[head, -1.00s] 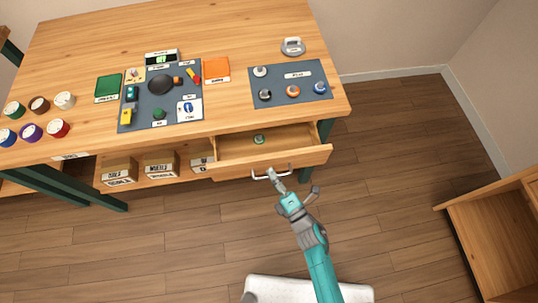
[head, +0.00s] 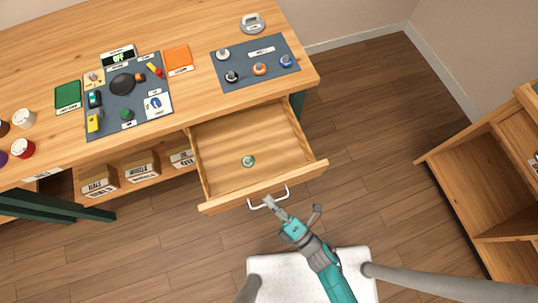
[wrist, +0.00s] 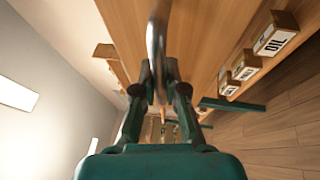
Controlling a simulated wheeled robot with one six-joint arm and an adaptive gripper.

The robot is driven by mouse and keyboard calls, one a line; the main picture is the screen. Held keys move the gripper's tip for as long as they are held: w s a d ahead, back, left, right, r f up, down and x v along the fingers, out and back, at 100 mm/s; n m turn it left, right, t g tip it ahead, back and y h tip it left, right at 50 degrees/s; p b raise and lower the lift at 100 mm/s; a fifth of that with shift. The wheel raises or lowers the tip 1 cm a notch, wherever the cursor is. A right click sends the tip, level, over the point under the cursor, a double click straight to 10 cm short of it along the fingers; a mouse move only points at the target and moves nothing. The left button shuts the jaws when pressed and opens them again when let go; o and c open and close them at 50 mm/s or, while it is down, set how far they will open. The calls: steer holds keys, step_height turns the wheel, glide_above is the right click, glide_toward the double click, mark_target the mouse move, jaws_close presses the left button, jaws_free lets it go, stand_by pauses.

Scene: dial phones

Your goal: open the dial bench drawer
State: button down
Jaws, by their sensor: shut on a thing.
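The dial bench drawer (head: 262,187) is pulled well out from under the wooden bench (head: 199,100). Its inside shows, with a small round green-and-white item (head: 248,161) on its floor. A pale bar handle (head: 284,193) is on the drawer front. My gripper (head: 271,204) is at the handle, shut on it. In the wrist view, the handle (wrist: 156,40) runs up from between the fingers of my gripper (wrist: 160,75).
On the bench lie a grey mat with knobs (head: 246,75), another mat with small items (head: 142,108), and a grey weight-like object (head: 252,23). Labelled boxes (head: 142,165) stand on a shelf left of the drawer. A wooden cabinet (head: 470,180) stands at right.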

steer(key=c, duration=1.5)
jaws_free()
steer(key=v, duration=0.7)
steer(key=shift+w+d, duration=0.1)
steer(key=shift+w, duration=0.05)
steer(key=shift+s+f, duration=0.1)
steer(key=shift+s, duration=0.2)
